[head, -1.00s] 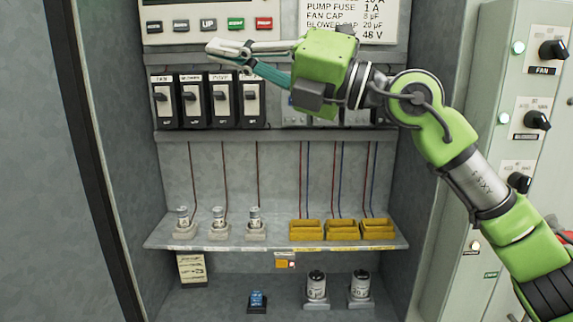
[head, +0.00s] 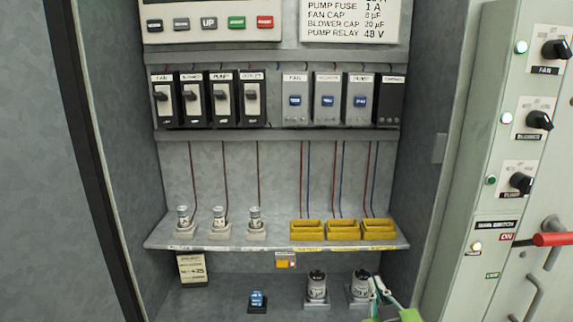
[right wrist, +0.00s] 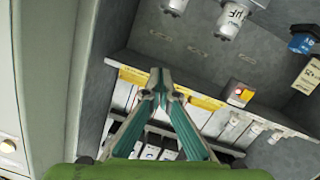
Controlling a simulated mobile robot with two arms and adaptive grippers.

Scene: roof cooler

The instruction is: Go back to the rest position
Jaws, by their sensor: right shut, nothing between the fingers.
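My right gripper (head: 380,288) is at the bottom right of the head view, in front of the right-hand silver capacitor (head: 360,285) and overlapping it in the picture. In the right wrist view its teal fingers (right wrist: 161,82) meet at the tips, shut and empty. I cannot tell from the pictures whether it touches the capacitor. Most of my right arm is below the frame. My left gripper is not in view.
The open cabinet holds breakers (head: 222,99), a shelf (head: 275,243) with three fuses and yellow sockets (head: 342,230), another capacitor (head: 316,286) and a blue relay (head: 257,300). A panel with knobs (head: 540,120) and a red handle (head: 553,240) stands at right.

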